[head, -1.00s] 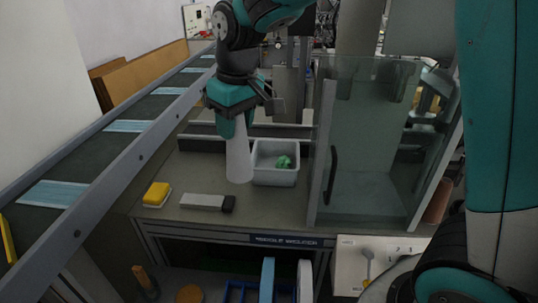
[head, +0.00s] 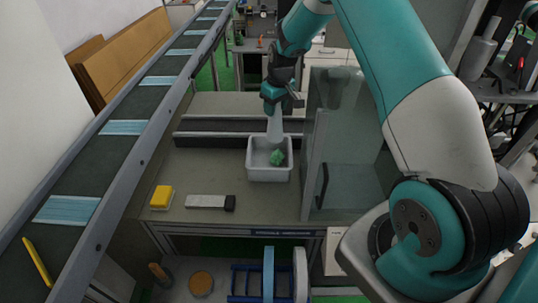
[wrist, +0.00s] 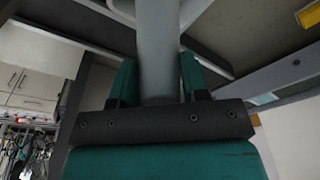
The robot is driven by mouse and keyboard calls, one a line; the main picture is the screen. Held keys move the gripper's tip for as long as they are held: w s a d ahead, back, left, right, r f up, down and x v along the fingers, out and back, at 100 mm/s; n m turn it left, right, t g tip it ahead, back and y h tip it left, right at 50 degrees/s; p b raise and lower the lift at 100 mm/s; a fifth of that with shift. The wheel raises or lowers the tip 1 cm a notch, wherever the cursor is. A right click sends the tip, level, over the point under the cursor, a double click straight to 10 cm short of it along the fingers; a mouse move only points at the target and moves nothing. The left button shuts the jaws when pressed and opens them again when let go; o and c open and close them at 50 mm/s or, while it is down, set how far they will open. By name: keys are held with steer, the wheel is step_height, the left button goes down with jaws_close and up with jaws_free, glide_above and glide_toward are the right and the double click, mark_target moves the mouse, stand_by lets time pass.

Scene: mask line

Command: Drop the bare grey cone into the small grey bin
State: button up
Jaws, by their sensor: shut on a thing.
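The bare grey cone (head: 274,128) hangs below my gripper (head: 274,106), which is shut on its upper part. In the head view the cone's lower end is over the back part of the small grey bin (head: 269,174); whether it is inside or above the rim I cannot tell. The bin stands on the workbench with a crumpled green thing (head: 277,157) in it. In the wrist view the cone (wrist: 158,55) runs up between the two green fingers of my gripper (wrist: 157,85).
A yellow sponge (head: 162,197) and a grey block with a dark end (head: 210,202) lie on the bench left of the bin. A glass guard (head: 345,150) stands close on the right. A conveyor with blue masks (head: 122,127) runs along the left.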

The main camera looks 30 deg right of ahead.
mark_target(274, 120)
step_height(274, 120, down, 6)
steer(key=b, duration=0.3)
steer(key=shift+a+r, duration=0.1)
steer(key=shift+r, duration=0.05)
steer(key=o, duration=1.2)
steer(key=shift+r, duration=0.15)
steer(key=r+b, duration=0.1)
steer(key=r, duration=0.3)
steer(key=s+r+b, duration=0.1)
steer(key=r, duration=0.2)
steer(key=r+b, duration=0.1)
steer(key=r, duration=0.3)
steer(key=shift+s+d+r, duration=0.2)
steer(key=shift+s+r, duration=0.15)
steer(key=shift+s, duration=0.05)
